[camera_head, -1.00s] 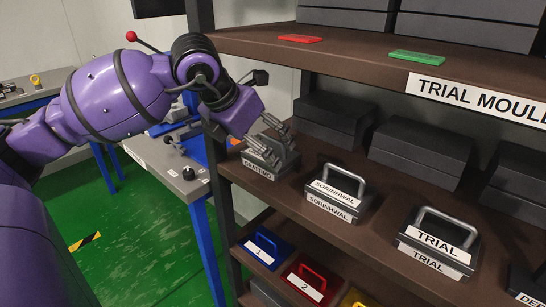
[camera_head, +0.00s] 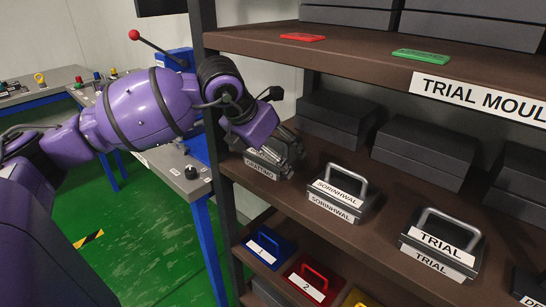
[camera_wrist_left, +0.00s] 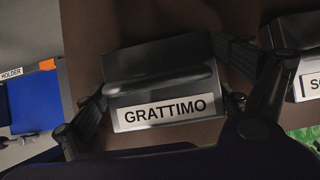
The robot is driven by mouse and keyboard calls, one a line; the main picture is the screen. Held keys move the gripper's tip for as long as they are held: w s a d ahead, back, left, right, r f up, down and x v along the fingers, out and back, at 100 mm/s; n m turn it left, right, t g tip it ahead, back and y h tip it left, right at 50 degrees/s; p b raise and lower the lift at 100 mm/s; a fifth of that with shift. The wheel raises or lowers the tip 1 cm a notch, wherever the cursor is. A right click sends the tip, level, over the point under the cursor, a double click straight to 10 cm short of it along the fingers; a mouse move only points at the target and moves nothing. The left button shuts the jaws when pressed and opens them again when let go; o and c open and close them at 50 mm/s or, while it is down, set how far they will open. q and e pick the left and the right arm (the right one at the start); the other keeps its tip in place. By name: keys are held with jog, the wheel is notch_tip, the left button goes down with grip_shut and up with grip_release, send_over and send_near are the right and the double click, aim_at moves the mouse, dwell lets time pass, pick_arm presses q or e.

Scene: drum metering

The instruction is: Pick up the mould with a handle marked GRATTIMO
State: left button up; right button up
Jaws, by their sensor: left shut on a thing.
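The dark GRATTIMO mould (camera_head: 260,171) sits at the left end of the middle shelf, partly hidden by my left gripper (camera_head: 280,158). In the left wrist view, the mould (camera_wrist_left: 165,57) shows its white GRATTIMO label and a dark handle bar (camera_wrist_left: 160,80) lying across it. My left gripper (camera_wrist_left: 168,98) is shut on the mould, with fingers at both sides of it. The exact contact points are hard to see. The mould appears to rest on the shelf. My right gripper is not in view.
The SORINHWAL mould (camera_head: 333,212) stands just right on the same shelf, then the TRIAL mould (camera_head: 437,262). Dark boxes (camera_head: 333,127) stand behind. The shelf upright (camera_head: 231,210) is close on the left. Numbered blue (camera_head: 258,251) and red (camera_head: 303,285) moulds sit on the shelf below.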

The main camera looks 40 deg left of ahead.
pick_arm(q)
jog(key=c, duration=0.5)
jog(key=shift+w+r, duration=0.1)
jog(key=shift+r, duration=0.05)
jog(key=shift+c, duration=0.9)
